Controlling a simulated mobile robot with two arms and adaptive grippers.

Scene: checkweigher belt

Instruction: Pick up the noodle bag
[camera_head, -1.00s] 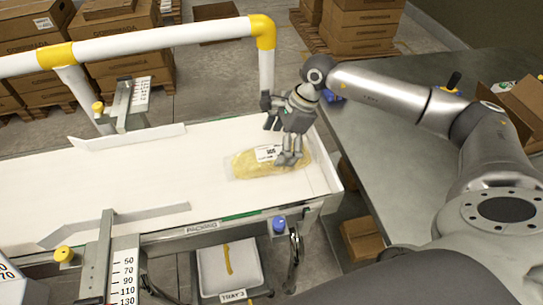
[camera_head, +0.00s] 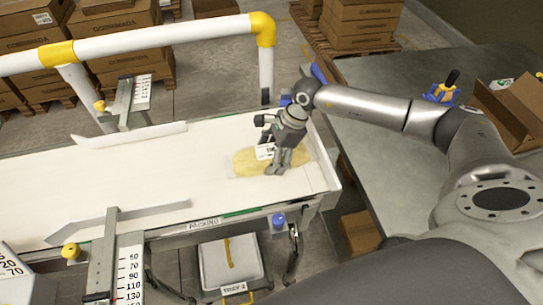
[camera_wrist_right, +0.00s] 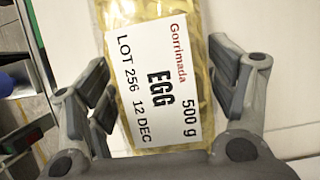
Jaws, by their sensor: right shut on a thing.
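The noodle bag (camera_head: 245,163) is a clear pack of yellow noodles with a white label, lying on the white belt (camera_head: 120,160) near its right end. In the right wrist view the bag (camera_wrist_right: 150,85) reads "EGG 500 g". My right gripper (camera_head: 279,167) points down over the bag's right part and is shut on it, with fingers on both sides in the right wrist view (camera_wrist_right: 160,80). The bag appears to rest on the belt still. The gripper hides part of the bag. My left gripper is not in view.
Low guide rails (camera_head: 130,135) flank the belt, and a white and yellow tube rail (camera_head: 160,40) runs behind it. A grey table (camera_head: 385,150) stands to the right, with an open carton (camera_head: 510,110). A tray (camera_head: 230,265) sits below the belt's front edge.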

